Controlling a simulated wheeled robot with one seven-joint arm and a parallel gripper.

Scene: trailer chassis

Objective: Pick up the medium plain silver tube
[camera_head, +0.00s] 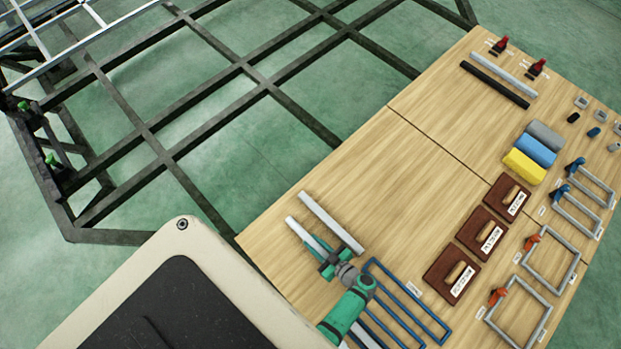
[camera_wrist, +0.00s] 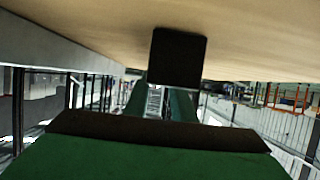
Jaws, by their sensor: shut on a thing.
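My gripper (camera_head: 331,262) is at the lower middle of the head view, low over the wooden table. Its green and dark fingers are shut on a plain silver tube (camera_head: 301,231), whose far end sticks out beyond them. Part of this tube is hidden under the gripper and arm. A second silver tube (camera_head: 332,222) lies just to the right, roughly parallel. In the wrist view, a dark square finger pad (camera_wrist: 178,57) shows against the wood, and a grey length (camera_wrist: 60,48) runs along the left. I cannot tell which tube that is.
Blue tubes or a frame (camera_head: 405,305) lie right of my arm. Brown boards with handles (camera_head: 480,232) and clamps (camera_head: 529,241) are farther right. Yellow, blue and grey blocks (camera_head: 525,166) stand beyond. The table's middle (camera_head: 385,170) is clear. A dark chassis frame (camera_head: 150,130) is at left.

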